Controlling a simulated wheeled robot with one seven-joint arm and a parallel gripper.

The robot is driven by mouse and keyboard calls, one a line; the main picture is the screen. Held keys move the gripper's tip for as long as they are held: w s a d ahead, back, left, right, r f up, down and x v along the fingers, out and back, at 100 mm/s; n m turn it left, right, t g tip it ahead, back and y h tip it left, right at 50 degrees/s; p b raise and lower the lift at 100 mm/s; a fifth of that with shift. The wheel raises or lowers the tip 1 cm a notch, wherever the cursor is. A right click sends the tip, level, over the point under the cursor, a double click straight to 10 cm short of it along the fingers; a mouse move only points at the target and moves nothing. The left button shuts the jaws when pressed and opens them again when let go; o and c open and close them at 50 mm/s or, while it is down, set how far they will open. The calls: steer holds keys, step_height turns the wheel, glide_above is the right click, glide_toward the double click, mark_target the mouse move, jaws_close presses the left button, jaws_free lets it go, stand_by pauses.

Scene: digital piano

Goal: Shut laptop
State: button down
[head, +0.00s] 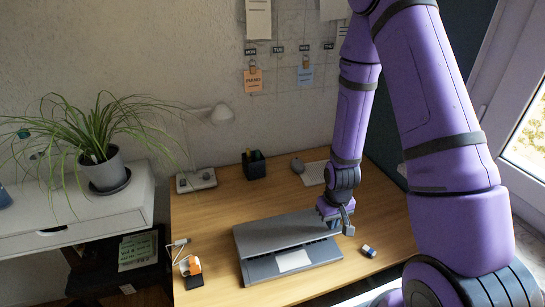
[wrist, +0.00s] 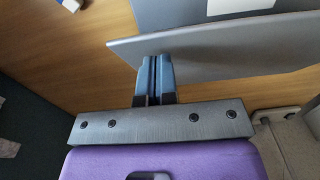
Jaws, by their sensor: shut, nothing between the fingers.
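The grey laptop (head: 262,238) is on the wooden desk. Its lid (head: 275,229) is partly lowered, tilted forward over the back of the base. The front of the base (head: 262,269) shows, with a pale rectangle on it. In the wrist view the lid (wrist: 225,45) is a grey slab crossing in front of the base (wrist: 170,14). My gripper (head: 343,227) is at the lid's right end. In the wrist view its blue-grey fingers (wrist: 155,62) are together and empty, with their tips at the lid's near side; I cannot tell whether they touch it.
A small blue-and-white object (head: 369,251) lies right of the laptop, and an orange-and-white item (head: 190,266) stands left. A keyboard (head: 314,173), mouse (head: 298,165) and black pen cup (head: 254,165) are at the back. Desk right of the laptop is mostly clear.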

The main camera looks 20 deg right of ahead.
steer(key=shift+s+f, duration=0.35)
steer(key=shift+f, duration=0.25)
steer(key=shift+s+f, duration=0.35)
steer(key=shift+f, duration=0.35)
steer(key=shift+s+f, duration=0.3)
steer(key=shift+f, duration=0.35)
steer(key=shift+s+f, duration=0.3)
steer(key=shift+f, duration=0.4)
steer(key=shift+s+f, duration=0.2)
steer(key=shift+f, duration=0.55)
steer(key=shift+s+f, duration=0.2)
steer(key=shift+f, duration=0.65)
steer(key=shift+f, duration=0.2)
steer(key=shift+w+r, duration=0.3)
steer(key=shift+r, duration=1.05)
steer(key=shift+w+r, duration=0.35)
steer(key=shift+r, duration=0.95)
steer(key=shift+w+r, duration=0.3)
steer(key=shift+r, duration=1.05)
